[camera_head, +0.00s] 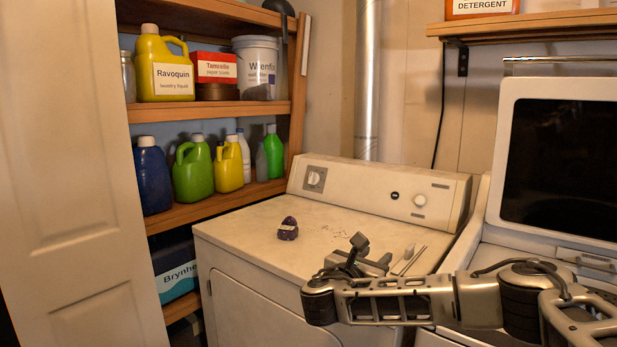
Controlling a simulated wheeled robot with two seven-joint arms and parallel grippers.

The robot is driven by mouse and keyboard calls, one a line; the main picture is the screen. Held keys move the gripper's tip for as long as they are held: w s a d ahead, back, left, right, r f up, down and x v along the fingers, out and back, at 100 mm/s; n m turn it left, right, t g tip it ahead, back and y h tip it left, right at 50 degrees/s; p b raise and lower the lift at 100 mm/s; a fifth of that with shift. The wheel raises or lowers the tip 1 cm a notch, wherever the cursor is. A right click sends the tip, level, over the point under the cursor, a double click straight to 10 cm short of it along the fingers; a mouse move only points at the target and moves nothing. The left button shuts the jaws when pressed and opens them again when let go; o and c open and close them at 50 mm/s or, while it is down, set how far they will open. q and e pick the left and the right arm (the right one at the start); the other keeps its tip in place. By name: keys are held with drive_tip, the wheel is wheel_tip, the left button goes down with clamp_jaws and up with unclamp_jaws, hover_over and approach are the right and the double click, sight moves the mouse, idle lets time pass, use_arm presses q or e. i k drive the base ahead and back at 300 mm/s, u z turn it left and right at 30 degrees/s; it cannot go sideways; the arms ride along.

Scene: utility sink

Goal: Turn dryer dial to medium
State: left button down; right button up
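The white dryer (252,240) stands in the middle, with a control panel along its back. A square-backed dial (315,178) is at the panel's left end, and a round white knob (419,200) is towards its right end. Their settings are too small to read. My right gripper (371,252) is over the right front of the dryer top, in front of and below the panel, apart from both controls. Its fingers look apart, with nothing seen between them. My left gripper is not in view.
A small dark purple object (288,229) lies on the dryer top. Wooden shelves with detergent bottles (193,170) stand at the left, beside a pale door (62,180). A second machine with a dark window (562,165) is at the right. The dryer top's left half is mostly clear.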

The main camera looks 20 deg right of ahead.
sight(314, 179)
drive_tip(key=i, duration=2)
